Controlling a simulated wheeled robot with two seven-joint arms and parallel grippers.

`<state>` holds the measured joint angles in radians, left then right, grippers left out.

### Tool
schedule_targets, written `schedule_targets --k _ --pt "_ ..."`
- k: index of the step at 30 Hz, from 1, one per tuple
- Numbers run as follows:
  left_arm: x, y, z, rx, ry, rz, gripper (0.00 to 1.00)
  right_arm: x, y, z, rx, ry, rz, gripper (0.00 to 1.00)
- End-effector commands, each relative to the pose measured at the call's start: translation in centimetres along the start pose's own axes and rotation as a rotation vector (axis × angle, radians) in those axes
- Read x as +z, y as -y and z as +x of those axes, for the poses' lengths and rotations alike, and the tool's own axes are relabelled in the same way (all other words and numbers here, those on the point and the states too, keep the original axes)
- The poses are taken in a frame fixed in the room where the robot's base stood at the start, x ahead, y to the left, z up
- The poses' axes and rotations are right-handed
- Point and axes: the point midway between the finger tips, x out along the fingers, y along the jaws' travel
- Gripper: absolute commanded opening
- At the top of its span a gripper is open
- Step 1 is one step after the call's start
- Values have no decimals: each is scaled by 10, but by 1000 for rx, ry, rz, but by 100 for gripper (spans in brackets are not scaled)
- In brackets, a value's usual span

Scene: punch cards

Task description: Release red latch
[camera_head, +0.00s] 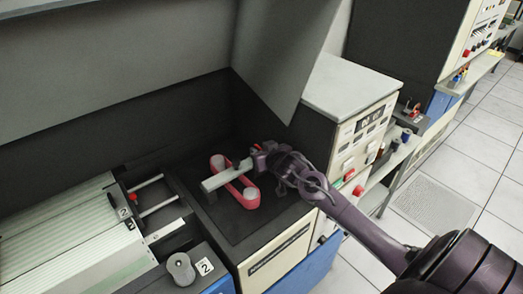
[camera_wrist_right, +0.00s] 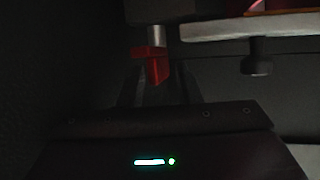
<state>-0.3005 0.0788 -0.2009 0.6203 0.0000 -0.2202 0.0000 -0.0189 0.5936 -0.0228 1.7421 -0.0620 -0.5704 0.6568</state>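The small red latch (camera_wrist_right: 157,70) shows in the right wrist view, below a grey metal pin. My right gripper (camera_wrist_right: 157,92) is dark there, with its fingers around the lower part of the latch; the darkness hides whether they touch it. In the head view, the right gripper (camera_head: 262,158) is at the right end of a pale bar (camera_head: 222,178), with a bit of red at its tip. The bar crosses over a pinkish-red rounded piece with white round ends (camera_head: 249,197). My left gripper is not in view.
A dark recess under a grey raised cover (camera_head: 130,55) surrounds the latch area. A card tray (camera_head: 65,240) and a grey knob (camera_head: 181,267) are at the left front.

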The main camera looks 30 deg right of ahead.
Motion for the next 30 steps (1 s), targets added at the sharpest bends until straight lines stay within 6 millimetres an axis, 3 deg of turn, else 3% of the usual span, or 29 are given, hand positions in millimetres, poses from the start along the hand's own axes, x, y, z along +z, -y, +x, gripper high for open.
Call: schedule_targets --k 8,21,30 --pt "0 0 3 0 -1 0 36 2 0 -6 0 2 0 31" --pt "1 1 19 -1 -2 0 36 3 0 -67 -1 2 0 31" --pt "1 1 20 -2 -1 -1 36 0 0 -78 1 1 0 31"
